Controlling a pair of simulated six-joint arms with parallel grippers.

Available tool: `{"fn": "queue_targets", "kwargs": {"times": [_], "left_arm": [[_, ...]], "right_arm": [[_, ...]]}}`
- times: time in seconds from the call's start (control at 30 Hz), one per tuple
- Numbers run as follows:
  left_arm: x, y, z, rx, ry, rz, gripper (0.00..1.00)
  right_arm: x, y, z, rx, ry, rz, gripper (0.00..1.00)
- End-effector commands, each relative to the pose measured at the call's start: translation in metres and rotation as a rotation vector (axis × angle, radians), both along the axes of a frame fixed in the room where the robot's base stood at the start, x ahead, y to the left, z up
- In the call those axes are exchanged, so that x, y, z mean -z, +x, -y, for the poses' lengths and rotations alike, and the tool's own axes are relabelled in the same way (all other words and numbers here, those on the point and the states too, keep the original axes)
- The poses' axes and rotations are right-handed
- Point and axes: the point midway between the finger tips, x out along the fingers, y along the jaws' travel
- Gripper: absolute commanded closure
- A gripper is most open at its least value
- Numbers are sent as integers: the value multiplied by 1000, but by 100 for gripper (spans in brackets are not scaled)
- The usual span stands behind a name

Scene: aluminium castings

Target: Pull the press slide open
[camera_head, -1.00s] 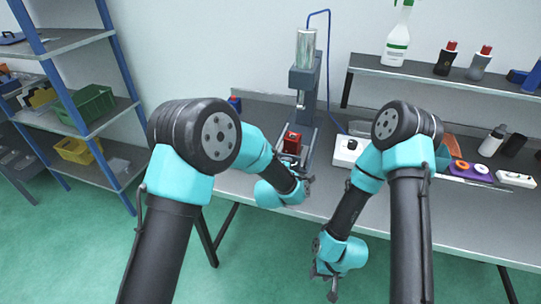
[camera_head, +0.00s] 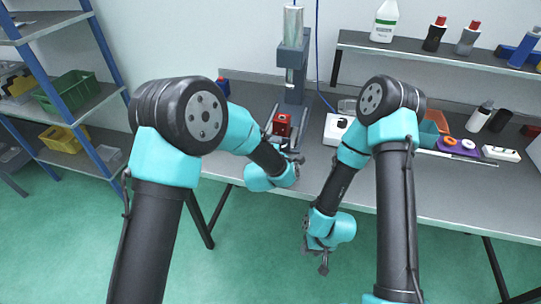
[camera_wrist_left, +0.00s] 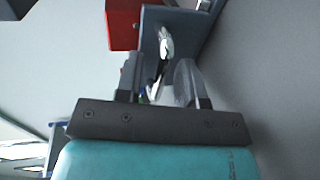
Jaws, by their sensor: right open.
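The press (camera_head: 294,60) stands at the back of the bench, a grey column with a clear cylinder on top. Its slide rails run forward to the bench's front edge, with a red block (camera_head: 281,125) between them. My left gripper (camera_head: 297,157) is at the front end of the slide. In the left wrist view, my left gripper (camera_wrist_left: 160,85) has its fingers apart, with a shiny metal piece (camera_wrist_left: 166,42) in line with the gap. A red block (camera_wrist_left: 122,24) and a grey plate are just beyond. I see no clear grip on it. My right gripper (camera_head: 322,264) hangs open and empty before the bench.
A white box with a black knob (camera_head: 338,128) stands right of the press. Bottles and small parts fill the bench's right side and the raised shelf (camera_head: 420,55). A blue-framed rack (camera_head: 75,70) with bins stands at left. The floor before the bench is clear.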

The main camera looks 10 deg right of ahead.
Motion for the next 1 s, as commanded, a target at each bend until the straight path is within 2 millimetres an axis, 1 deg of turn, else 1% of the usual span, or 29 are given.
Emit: {"fn": "queue_targets", "kwargs": {"times": [0.17, 0.27, 0.8, 1.0], "left_arm": [[-3, -13, -6, 1, 0, 0, 65], [-7, -26, -13, 1, 0, 0, 65], [-29, -116, -58, 2, 0, 0, 65], [-35, -141, -71, 1, 0, 0, 65]], "right_arm": [[0, 0, 0, 0, 0, 0, 57], [0, 0, 0, 0, 0, 0, 57], [0, 0, 0, 0, 0, 0, 57], [0, 0, 0, 0, 0, 0, 57]]}}
